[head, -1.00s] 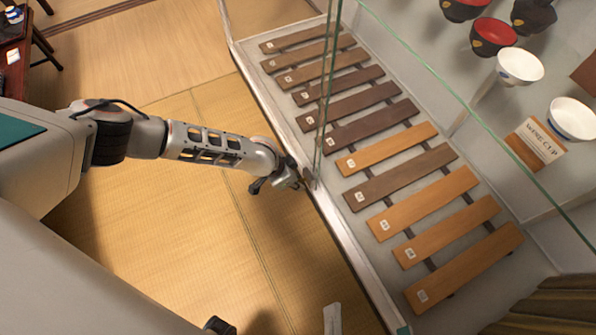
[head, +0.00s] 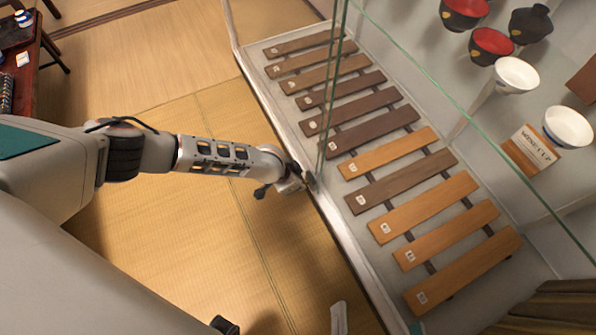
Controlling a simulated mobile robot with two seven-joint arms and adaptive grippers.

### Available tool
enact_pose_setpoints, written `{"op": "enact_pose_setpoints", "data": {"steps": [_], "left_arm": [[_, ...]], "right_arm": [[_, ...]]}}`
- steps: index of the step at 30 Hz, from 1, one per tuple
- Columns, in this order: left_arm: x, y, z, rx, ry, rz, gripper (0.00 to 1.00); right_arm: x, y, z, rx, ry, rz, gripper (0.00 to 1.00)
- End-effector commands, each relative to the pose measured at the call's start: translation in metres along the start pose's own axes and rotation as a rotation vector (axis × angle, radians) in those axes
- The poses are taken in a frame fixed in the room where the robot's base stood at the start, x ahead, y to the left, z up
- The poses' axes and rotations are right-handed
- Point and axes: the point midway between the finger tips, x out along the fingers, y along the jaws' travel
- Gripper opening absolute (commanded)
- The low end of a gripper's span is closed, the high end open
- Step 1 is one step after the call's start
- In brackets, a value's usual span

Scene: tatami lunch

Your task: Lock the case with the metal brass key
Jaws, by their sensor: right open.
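The glass display case (head: 345,240) fills the right side of the head view, with a pale metal front rail and clear panes. A small dark metal fitting (head: 311,179), perhaps the lock, sits on the front rail near the upright glass edges. I cannot make out the brass key.
Inside the case are several wooden slats (head: 390,179), bowls (head: 515,75) and a small sign (head: 535,147). Bare tatami (head: 210,260) lies in front of the case. A dark red table (head: 22,65) stands at the far left. A pale strip (head: 339,318) shows at the bottom.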

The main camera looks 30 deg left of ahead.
Motion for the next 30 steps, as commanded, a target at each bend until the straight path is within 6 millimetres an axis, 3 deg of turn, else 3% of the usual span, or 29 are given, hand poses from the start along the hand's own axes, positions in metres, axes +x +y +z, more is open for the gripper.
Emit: {"op": "enact_pose_setpoints", "data": {"steps": [6,15,30], "left_arm": [[-0.006,-0.001,-0.007,0.025,0.006,-0.073,0.0],[-0.004,0.003,-0.004,0.07,0.002,-0.178,0.0],[0.004,0.011,0.005,0.163,-0.005,-0.394,0.0]], "right_arm": [[-0.005,0.019,-0.018,-0.221,-0.019,0.023,1.0],[-0.009,0.041,-0.038,-0.42,-0.036,0.067,1.0],[-0.012,0.05,-0.022,-0.435,-0.076,0.079,1.0]]}}
